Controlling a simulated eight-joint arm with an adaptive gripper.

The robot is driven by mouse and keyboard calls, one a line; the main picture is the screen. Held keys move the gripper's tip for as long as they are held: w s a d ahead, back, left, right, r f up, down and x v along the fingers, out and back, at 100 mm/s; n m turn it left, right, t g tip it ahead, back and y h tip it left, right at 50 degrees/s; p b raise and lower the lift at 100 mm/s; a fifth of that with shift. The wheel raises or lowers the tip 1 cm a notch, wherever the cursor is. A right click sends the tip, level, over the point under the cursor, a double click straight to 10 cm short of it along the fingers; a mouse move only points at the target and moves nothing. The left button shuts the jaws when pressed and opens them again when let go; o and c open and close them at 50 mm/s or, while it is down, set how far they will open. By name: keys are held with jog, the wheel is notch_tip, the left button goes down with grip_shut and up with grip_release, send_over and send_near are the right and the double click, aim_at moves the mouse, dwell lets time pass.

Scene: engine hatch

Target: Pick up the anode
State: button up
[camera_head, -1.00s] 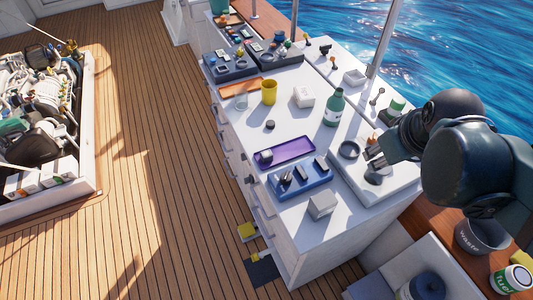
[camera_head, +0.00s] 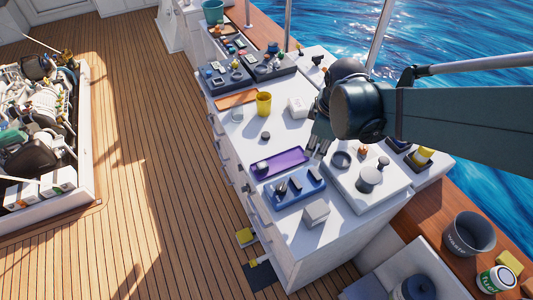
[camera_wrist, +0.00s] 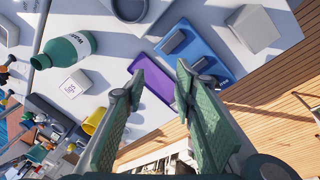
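I cannot tell for certain which thing is the anode. A blue tray (camera_head: 284,203) on the white counter holds several small grey and dark pieces, among them a grey block (camera_head: 313,174). A purple tray (camera_head: 292,160) behind it holds a rounded grey piece (camera_head: 262,165) at its left end. My gripper (camera_head: 318,153) hangs above the counter, right of both trays in the head view. In the wrist view my gripper (camera_wrist: 158,80) is open with nothing between its fingers. The purple tray (camera_wrist: 154,97) and blue tray (camera_wrist: 192,48) show beyond the fingertips, partly covered.
A white board (camera_head: 390,187) with round grey parts lies right of the trays. A grey box (camera_head: 316,213) stands at the front. A yellow cup (camera_head: 264,104), a white box (camera_head: 298,107) and a small dark puck (camera_head: 265,136) stand farther back. A green bottle (camera_wrist: 65,48) shows in the wrist view.

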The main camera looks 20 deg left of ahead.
jog(key=a+f+n+g+p, duration=0.1)
jog(key=a+f+n+p, duration=0.3)
jog(key=a, duration=0.5)
jog(key=n+g+h, duration=0.1)
jog(key=n, duration=0.4)
send_over(262, 165)
jog(key=d, duration=0.1)
jog(key=f, duration=0.2)
jog(key=f+p, duration=0.1)
jog(key=f, duration=0.1)
jog(key=shift+w, duration=0.2)
jog(key=shift+s+a+f+n, duration=0.1)
jog(key=shift+a+f+n, duration=0.1)
jog(key=shift+a+n, duration=0.15)
jog(key=shift+f, duration=0.1)
jog(key=shift+f, duration=1.25)
jog(key=shift+f, duration=0.15)
jog(key=shift+a+f, duration=0.15)
jog(key=shift+f, duration=2.3)
